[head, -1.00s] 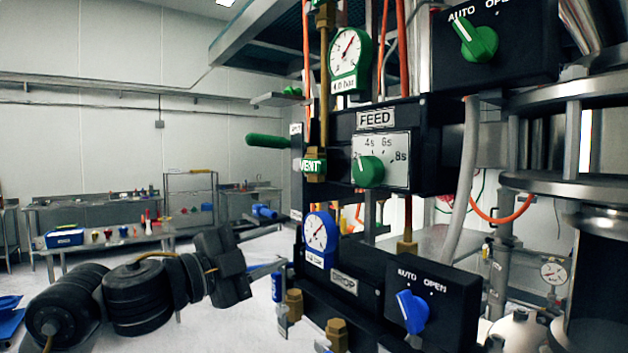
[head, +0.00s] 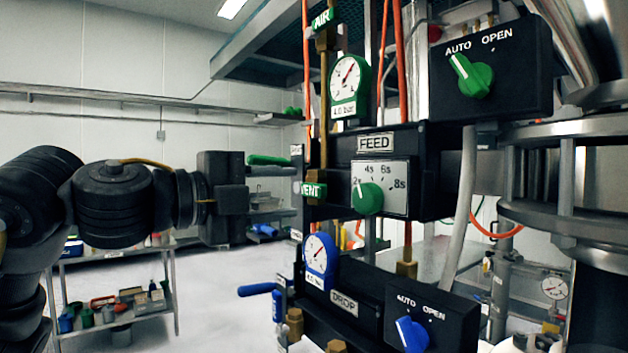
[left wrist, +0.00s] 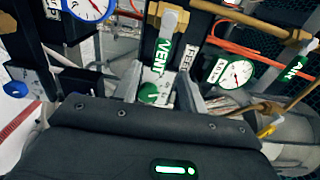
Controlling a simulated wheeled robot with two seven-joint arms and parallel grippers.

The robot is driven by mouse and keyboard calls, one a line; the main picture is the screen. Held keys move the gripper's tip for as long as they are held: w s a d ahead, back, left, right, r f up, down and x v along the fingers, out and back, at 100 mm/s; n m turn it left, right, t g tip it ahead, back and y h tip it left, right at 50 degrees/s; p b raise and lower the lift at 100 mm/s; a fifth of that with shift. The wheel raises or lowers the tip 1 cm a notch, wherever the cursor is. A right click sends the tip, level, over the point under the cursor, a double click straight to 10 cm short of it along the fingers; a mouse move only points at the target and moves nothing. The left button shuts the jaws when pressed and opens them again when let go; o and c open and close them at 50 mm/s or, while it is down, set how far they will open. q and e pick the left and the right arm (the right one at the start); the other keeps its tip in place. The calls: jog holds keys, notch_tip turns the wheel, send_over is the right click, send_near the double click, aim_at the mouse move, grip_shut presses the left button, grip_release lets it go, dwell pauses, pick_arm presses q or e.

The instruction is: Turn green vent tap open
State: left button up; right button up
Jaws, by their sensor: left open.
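The green vent tap handle (head: 268,160) points left from the panel, level with the gripper, near the green VENT label (head: 312,190). My left gripper (head: 277,172) is at the handle, its fingers pointing at the panel. In the left wrist view, my left gripper (left wrist: 160,82) is open, with one finger on each side of the green handle end (left wrist: 149,93). The VENT label (left wrist: 163,57) shows just beyond it. I cannot tell whether the fingers touch the handle. My right gripper is not in view.
The FEED box (head: 375,142) with its green dial (head: 367,198) is right of the tap. A blue tap handle (head: 257,290) sticks out below, by the DROP box (head: 345,303). A gauge (head: 349,77) is above.

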aim_at(310, 191)
pick_arm(q)
jog(key=p+x, duration=0.1)
jog(key=x, duration=0.4)
jog(key=shift+r+p, duration=0.1)
jog(key=shift+p, duration=0.3)
jog(key=shift+x, duration=0.75)
grip_shut()
